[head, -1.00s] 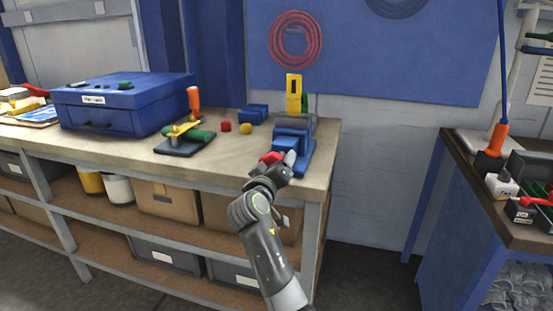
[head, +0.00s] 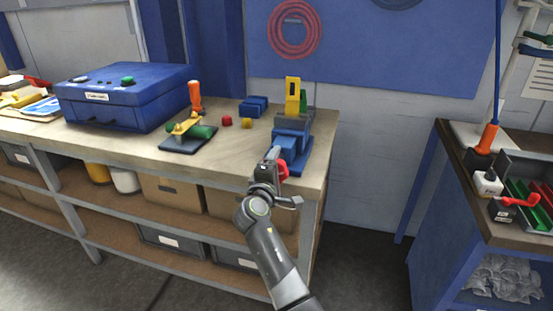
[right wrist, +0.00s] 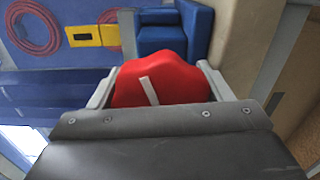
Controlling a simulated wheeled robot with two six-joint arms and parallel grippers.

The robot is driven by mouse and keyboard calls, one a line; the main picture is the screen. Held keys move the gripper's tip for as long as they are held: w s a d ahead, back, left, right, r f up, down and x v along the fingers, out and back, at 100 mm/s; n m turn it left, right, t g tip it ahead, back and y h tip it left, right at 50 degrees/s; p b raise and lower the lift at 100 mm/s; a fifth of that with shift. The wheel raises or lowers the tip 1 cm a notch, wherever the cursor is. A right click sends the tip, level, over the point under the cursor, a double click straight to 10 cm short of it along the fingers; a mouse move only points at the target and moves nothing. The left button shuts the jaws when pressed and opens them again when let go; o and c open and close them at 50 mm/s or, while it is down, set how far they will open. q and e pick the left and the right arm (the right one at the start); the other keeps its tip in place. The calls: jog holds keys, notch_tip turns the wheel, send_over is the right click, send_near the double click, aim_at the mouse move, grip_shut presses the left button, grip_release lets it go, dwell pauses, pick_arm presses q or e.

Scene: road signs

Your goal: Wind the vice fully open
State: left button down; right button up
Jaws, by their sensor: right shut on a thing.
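The blue vice (head: 291,146) stands at the right front corner of the wooden workbench, with a yellow piece (head: 292,97) and a green piece upright at its back. The vice's red handle knob (head: 284,169) is at its front. My right gripper (head: 277,160) is at the knob. In the right wrist view the red knob (right wrist: 162,80), with a pale stripe, sits between the two fingers, and the gripper is shut on it. The blue vice body (right wrist: 172,28) shows just beyond it. Much of the knob is hidden by my gripper in the head view. My left gripper is not in view.
The bench (head: 130,155) also holds a blue box (head: 125,97), an orange-handled tool (head: 195,97), a green-and-yellow item on a dark base (head: 189,137), and small red, yellow and blue blocks. A second bench (head: 515,238) with tools stands at right. Floor between them is clear.

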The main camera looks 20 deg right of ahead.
jog(key=n+p, duration=0.2)
jog(key=n, duration=0.1)
jog(key=n+p, duration=0.1)
jog(key=shift+r+n+p, duration=0.3)
jog(key=n+p, duration=0.2)
jog(key=n, duration=0.1)
jog(key=shift+n+p, duration=0.35)
jog(key=shift+n, duration=0.05)
jog(key=n+p, duration=0.2)
jog(key=n, duration=0.1)
jog(key=shift+n+p, duration=0.3)
jog(key=n+p, duration=0.2)
jog(key=n, duration=0.1)
jog(key=shift+w+a+n, duration=0.1)
jog(key=shift+n, duration=0.2)
jog(key=n+p, duration=0.3)
jog(key=n, duration=0.1)
jog(key=n+p, duration=0.2)
jog(key=n, duration=0.2)
jog(key=shift+a+f, duration=0.1)
jog(key=n+p, duration=0.2)
jog(key=n, duration=0.2)
jog(key=shift+f+n, duration=0.1)
jog(key=shift+n, duration=0.2)
jog(key=shift+f+n+p, duration=0.1)
jog(key=shift+n+p, duration=0.5)
jog(key=shift+n, duration=1.2)
